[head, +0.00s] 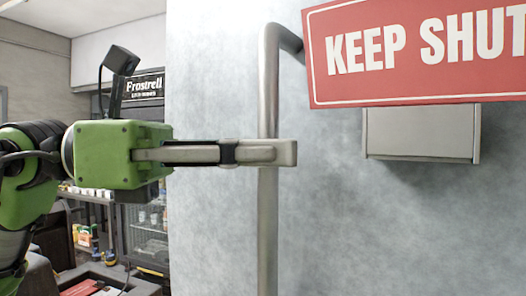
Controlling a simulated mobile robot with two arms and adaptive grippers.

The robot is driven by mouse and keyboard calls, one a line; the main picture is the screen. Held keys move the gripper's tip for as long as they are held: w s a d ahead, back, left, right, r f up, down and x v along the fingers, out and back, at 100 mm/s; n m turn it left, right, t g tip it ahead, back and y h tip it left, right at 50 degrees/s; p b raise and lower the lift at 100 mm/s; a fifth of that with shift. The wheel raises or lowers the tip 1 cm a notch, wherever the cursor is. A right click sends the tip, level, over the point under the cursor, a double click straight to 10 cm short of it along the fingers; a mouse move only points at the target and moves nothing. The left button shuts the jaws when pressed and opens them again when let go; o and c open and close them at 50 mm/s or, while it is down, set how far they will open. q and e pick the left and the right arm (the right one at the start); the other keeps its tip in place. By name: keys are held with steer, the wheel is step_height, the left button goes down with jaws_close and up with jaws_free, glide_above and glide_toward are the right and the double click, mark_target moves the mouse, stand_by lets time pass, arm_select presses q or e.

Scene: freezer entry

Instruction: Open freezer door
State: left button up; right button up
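The freezer door (350,230) is a pale, mottled grey-blue panel filling the middle and right of the head view. Its handle (268,225) is a vertical metal bar, bent into the door at the top; its lower end is out of view. My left gripper (285,152) comes in level from the left, seen side-on, and its near finger crosses in front of the bar. The far finger is hidden, so I cannot tell whether the fingers are around the bar or touching it. My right gripper is not in view.
A red "KEEP SHUT" sign (425,50) is on the door at upper right, above a grey box (421,133) that sticks out. Left of the door's edge are a dark "Frostrell" sign (143,87) and shelves with goods (150,215).

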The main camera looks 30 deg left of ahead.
arm_select(q)
steer(key=o, duration=0.4)
steer(key=shift+r, duration=0.1)
steer(key=shift+o, duration=0.2)
steer(key=shift+s+d, duration=0.1)
steer(key=shift+d, duration=0.15)
steer(key=shift+a, duration=0.25)
steer(key=v, duration=1.1)
steer(key=shift+s+a, duration=0.2)
steer(key=shift+a, duration=0.05)
